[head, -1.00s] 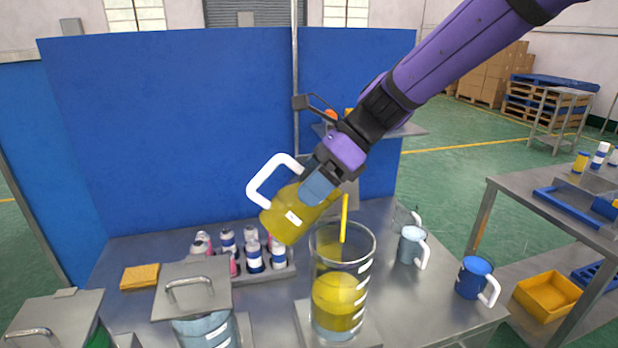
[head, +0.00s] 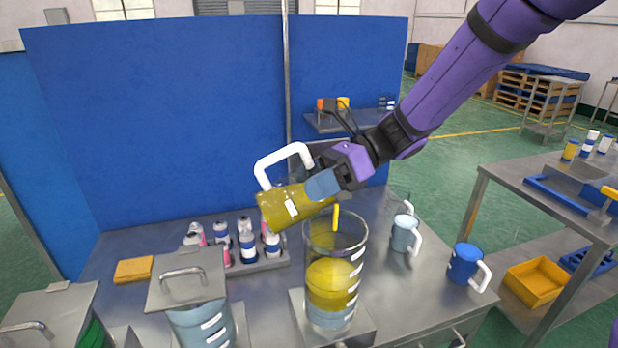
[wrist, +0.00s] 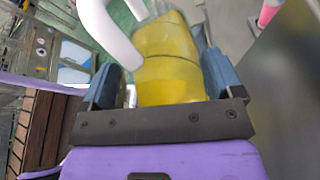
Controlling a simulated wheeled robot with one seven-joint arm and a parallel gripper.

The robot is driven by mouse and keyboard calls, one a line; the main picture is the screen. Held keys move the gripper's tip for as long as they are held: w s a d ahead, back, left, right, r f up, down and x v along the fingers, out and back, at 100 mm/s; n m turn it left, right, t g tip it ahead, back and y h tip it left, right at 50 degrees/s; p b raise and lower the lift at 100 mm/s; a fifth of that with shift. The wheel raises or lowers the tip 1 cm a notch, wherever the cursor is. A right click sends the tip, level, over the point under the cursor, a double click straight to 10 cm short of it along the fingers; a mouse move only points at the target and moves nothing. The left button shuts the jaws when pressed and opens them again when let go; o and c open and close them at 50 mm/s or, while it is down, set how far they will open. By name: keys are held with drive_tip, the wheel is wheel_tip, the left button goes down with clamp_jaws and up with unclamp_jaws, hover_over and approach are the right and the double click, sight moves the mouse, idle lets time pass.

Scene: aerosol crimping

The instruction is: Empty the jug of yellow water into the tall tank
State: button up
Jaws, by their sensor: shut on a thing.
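The jug (head: 284,208) of yellow water is tilted nearly on its side, white handle up. My gripper (head: 323,187) is shut on it, above and left of the tall tank's rim. In the wrist view, the jug (wrist: 170,60) sits between both fingers of my gripper (wrist: 160,80). The tall clear tank (head: 361,245) stands upright on a square plate with white level marks and holds yellow liquid around its middle. A short yellow stream (head: 336,216) shows at the tank's mouth, below the jug's right end. The jug's mouth is hidden by my gripper.
A lidded container (head: 188,280) stands left of the tank, with a rack of bottles (head: 270,262) behind. A yellow sponge (head: 134,270) lies at the left. A light-blue mug (head: 404,234) and a blue mug (head: 465,264) stand at the right. A blue panel (head: 150,120) closes the back.

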drive_tip(key=shift+w+d+f+g+y, duration=0.2)
drive_tip(key=shift+d+f+g+y, duration=0.3)
drive_tip(key=shift+y, duration=0.5)
drive_tip(key=shift+w+d+f+g+y, duration=0.25)
drive_tip(key=shift+d+y, duration=0.3)
drive_tip(key=shift+y, duration=0.45)
drive_tip(key=shift+w+d+r+g+y, duration=0.1)
drive_tip(key=shift+w+d+g+y, duration=0.2)
drive_tip(key=shift+d+y, duration=0.55)
drive_tip(key=shift+w+d+r+g+y, duration=0.1)
drive_tip(key=shift+d+g+y, duration=0.3)
drive_tip(key=shift+y, duration=0.85)
drive_tip(key=shift+d, duration=0.1)
